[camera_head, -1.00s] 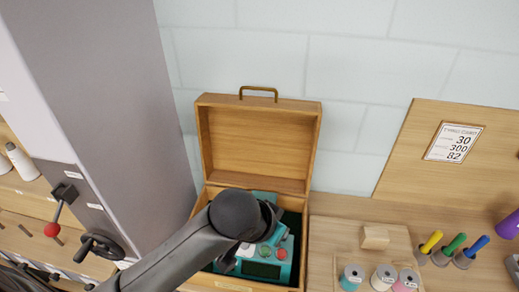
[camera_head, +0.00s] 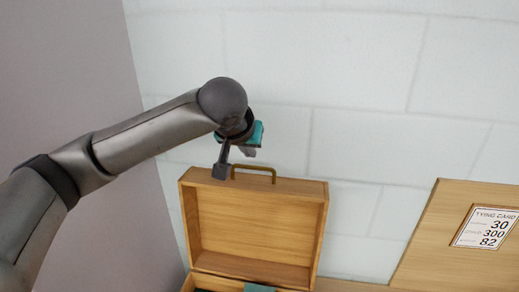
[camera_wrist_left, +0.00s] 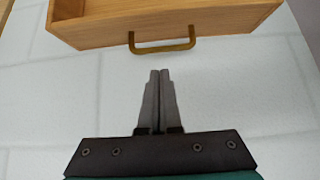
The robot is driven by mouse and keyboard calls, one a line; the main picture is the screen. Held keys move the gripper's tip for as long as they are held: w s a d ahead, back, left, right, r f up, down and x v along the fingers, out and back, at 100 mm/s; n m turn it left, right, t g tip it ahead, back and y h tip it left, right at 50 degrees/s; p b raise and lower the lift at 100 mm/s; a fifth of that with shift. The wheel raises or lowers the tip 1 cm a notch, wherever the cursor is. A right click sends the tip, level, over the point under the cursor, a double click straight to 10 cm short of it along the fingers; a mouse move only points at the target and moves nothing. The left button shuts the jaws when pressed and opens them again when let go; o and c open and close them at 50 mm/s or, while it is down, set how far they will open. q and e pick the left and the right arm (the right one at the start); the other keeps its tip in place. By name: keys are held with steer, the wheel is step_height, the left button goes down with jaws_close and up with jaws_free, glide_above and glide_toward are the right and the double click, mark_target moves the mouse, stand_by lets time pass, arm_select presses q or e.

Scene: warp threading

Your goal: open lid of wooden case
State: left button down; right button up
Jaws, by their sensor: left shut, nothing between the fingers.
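The wooden case's lid (camera_head: 255,225) stands raised, its hollow inner side facing me in the head view. A brass handle (camera_head: 254,172) sits on the lid's top edge. Only a strip of the case body shows at the bottom of the head view. My left gripper (camera_head: 221,172) is shut and empty, at the lid's top edge just left of the handle in the head view. In the left wrist view, the shut fingers (camera_wrist_left: 158,75) point toward the handle (camera_wrist_left: 162,45) with a gap between. My right gripper is not in view.
A pale block wall (camera_head: 370,90) stands behind the lid. A wooden board with a tying card (camera_head: 486,228) leans at the right. A grey panel (camera_head: 85,95) rises at the left. The space above the lid on the right is clear.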

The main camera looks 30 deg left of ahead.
arm_select(q)
steer(key=x, duration=0.3)
steer(key=shift+w+a+f, duration=0.15)
steer(key=shift+w+a, duration=0.05)
steer(key=shift+a, duration=0.1)
steer(key=shift+p+x, duration=0.45)
steer(key=shift+x, duration=2.35)
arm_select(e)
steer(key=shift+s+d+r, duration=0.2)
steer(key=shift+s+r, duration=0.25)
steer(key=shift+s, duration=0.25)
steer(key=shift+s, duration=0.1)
